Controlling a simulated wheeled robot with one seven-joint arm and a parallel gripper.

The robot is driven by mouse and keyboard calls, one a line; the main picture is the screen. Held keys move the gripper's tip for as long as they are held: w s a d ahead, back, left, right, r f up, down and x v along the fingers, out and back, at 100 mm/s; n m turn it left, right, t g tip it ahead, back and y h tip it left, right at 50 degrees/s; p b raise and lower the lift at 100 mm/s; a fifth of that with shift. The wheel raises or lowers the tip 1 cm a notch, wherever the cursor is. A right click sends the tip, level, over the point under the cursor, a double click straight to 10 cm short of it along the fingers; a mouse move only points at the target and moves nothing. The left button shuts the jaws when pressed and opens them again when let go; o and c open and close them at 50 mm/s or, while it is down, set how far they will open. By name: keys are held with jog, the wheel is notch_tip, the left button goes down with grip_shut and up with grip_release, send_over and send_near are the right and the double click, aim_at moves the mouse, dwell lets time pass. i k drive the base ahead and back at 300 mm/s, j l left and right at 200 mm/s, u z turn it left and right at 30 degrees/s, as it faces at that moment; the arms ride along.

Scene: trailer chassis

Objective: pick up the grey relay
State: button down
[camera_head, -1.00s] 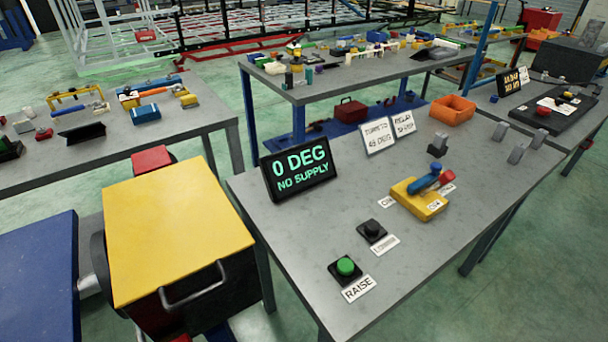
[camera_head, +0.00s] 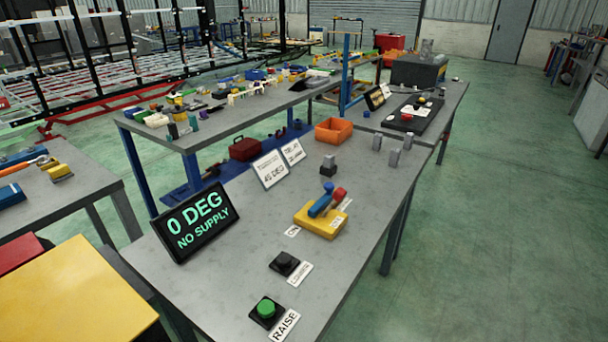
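My gripper is not in view.
On the near table (camera_head: 232,262) are a yellow unit with blue and red levers (camera_head: 320,221), a black button (camera_head: 285,263), a green button (camera_head: 266,309), a "0 DEG NO SUPPLY" display (camera_head: 197,222) and an orange bin (camera_head: 334,130). Green floor (camera_head: 500,220) at right is clear.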

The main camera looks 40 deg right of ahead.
aim_at(329, 160)
jog(key=i+l+z, duration=0.15)
jog(key=i+l, duration=0.15)
jog(key=i+l+z, duration=0.15)
jog(key=i, duration=0.3)
jog(key=i+l+z, duration=0.1)
jog(key=i+l, duration=0.15)
jog(key=i, duration=0.15)
